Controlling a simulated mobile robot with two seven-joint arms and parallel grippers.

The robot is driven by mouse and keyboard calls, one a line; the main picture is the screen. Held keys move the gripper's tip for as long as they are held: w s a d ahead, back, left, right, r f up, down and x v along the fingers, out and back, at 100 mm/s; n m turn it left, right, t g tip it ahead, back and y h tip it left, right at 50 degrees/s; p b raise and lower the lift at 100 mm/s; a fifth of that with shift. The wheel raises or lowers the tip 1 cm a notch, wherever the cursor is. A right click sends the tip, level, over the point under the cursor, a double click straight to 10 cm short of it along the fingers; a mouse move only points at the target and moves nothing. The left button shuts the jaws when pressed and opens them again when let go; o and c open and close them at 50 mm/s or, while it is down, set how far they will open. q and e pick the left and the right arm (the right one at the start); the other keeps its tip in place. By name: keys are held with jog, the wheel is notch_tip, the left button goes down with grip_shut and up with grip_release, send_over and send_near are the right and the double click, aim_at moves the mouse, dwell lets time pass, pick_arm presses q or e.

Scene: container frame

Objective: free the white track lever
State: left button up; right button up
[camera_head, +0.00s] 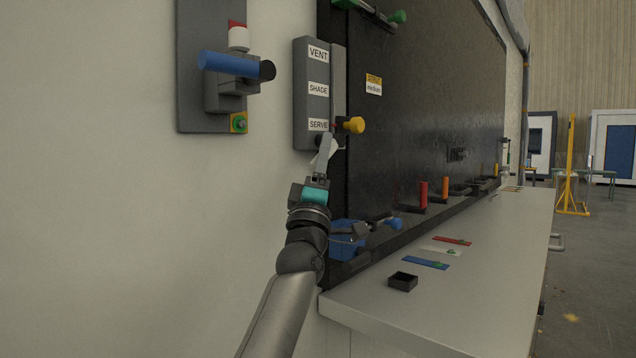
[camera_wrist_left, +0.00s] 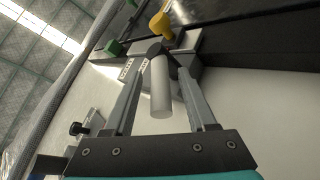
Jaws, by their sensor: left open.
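The white track lever shows as a pale cylinder (camera_wrist_left: 160,88) in the left wrist view, with a dark collar at its far end. In the head view only a small white part of it (camera_head: 334,147) shows below the SERVE label, partly behind my gripper. My left gripper (camera_head: 324,152) is open, with its two fingers on either side of the lever in the wrist view. I cannot tell whether either finger touches it. The grey track plate (camera_head: 311,105) carries the labels VENT, SHADE and SERVE, and the lever is at the SERVE end. My right gripper is not in view.
A yellow knob (camera_head: 354,125) sticks out just right of the SERVE end. A blue-handled lever (camera_head: 228,64) on a grey panel is at upper left. A pale counter (camera_head: 470,260) runs along the dark board, with a small black box (camera_head: 403,282) on it.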

pick_arm(q)
jog(key=b+v, duration=0.1)
jog(key=v, duration=1.4)
jog(key=shift+b, duration=0.4)
